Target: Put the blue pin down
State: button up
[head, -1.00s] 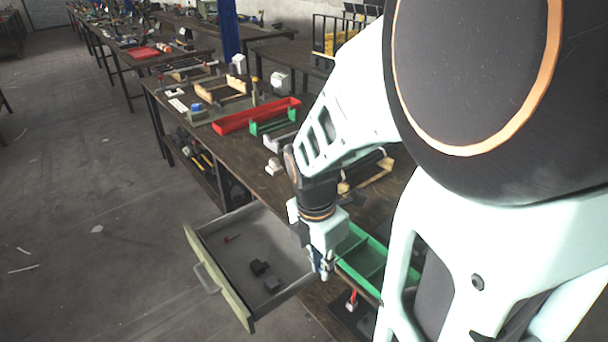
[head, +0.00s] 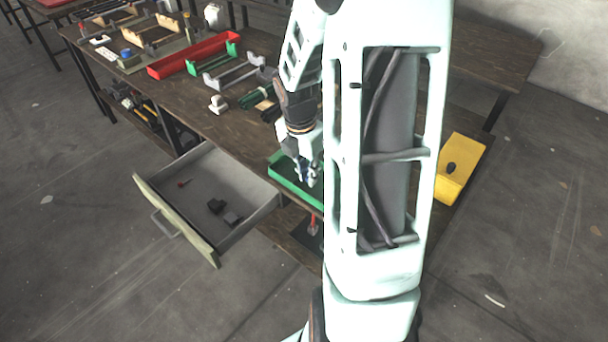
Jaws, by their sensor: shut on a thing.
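My gripper (head: 309,182) points down above the green tray (head: 285,182), near the table's front edge, just right of the open drawer. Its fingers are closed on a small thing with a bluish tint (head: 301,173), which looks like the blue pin. The fingers hide most of it. My arm hides the right part of the green tray. I cannot tell whether the pin touches the tray.
The open drawer (head: 243,170) holds a small red item (head: 183,183) and dark blocks (head: 222,210). A red tray (head: 195,56) and a grey rack (head: 236,76) stand farther back. A yellow bin (head: 460,172) is at the right.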

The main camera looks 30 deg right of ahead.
aim_at(312, 190)
jog(key=shift+w+d+f, duration=0.25)
jog(key=shift+d+f, duration=0.15)
jog(key=shift+f, duration=0.15)
jog(key=shift+w+d+f, duration=0.2)
jog(key=shift+d+f, duration=0.2)
jog(key=shift+f, duration=0.15)
jog(key=shift+w+d+f+b, duration=0.15)
jog(key=shift+f+b, duration=0.35)
jog(key=shift+f, duration=1.2)
jog(key=shift+f, duration=0.1)
jog(key=o, duration=0.7)
jog(key=shift+o, duration=0.2)
jog(key=r, duration=0.4)
jog(key=a+r+p, duration=0.1)
jog(key=r, duration=0.3)
jog(key=r+p, duration=0.1)
jog(key=r, duration=0.3)
jog(key=shift+s+a+r, duration=0.1)
jog(key=shift+s+a, duration=0.2)
jog(key=shift+w, duration=0.1)
